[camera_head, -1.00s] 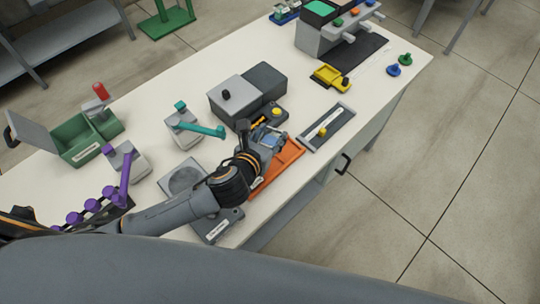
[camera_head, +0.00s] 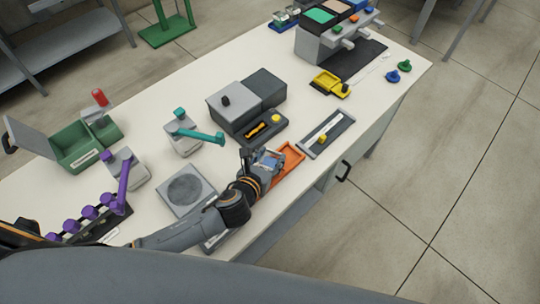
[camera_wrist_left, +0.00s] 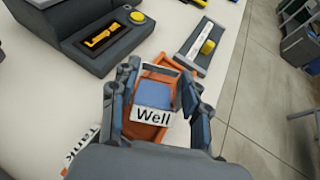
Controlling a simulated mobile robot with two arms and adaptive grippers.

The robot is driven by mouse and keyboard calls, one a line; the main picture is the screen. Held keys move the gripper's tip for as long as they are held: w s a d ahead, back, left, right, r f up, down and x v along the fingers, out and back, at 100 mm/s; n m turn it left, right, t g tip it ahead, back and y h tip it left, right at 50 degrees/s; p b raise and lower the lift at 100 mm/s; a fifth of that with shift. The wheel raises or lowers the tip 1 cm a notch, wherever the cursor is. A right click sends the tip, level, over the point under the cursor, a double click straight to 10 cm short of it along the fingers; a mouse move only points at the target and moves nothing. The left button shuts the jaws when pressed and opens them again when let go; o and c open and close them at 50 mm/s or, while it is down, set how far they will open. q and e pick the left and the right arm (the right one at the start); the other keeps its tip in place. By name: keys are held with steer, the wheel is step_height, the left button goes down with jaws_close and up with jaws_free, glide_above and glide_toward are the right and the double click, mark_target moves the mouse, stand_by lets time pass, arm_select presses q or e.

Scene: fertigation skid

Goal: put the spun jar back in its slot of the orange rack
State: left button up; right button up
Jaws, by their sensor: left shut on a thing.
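My left gripper (camera_head: 268,165) is shut on the jar (camera_wrist_left: 155,98), a clear blue vessel with a white label reading "Well" in the left wrist view. In that view the gripper (camera_wrist_left: 152,100) has a finger on each side of it. The orange rack (camera_head: 291,157) lies on the bench under and beside the gripper; it also shows in the left wrist view (camera_wrist_left: 163,66) behind and below the jar. The gripper hides much of the rack and its slots. I cannot tell whether the jar touches the rack. My right gripper is not in view.
A grey device (camera_head: 262,130) with an orange display and yellow knob stands behind the rack. A dark tray (camera_head: 327,132) with a yellow knob lies to the right. A grey round-plate unit (camera_head: 186,188) and a teal-armed device (camera_head: 185,135) stand left. The bench's front edge is close.

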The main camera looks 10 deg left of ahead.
arm_select(q)
steer(key=shift+f, duration=0.15)
steer(key=o, duration=1.3)
steer(key=shift+s+r, duration=0.1)
steer(key=shift+r, duration=0.45)
steer(key=v, duration=1.1)
steer(key=shift+s+r, duration=0.15)
steer(key=shift+s, duration=0.2)
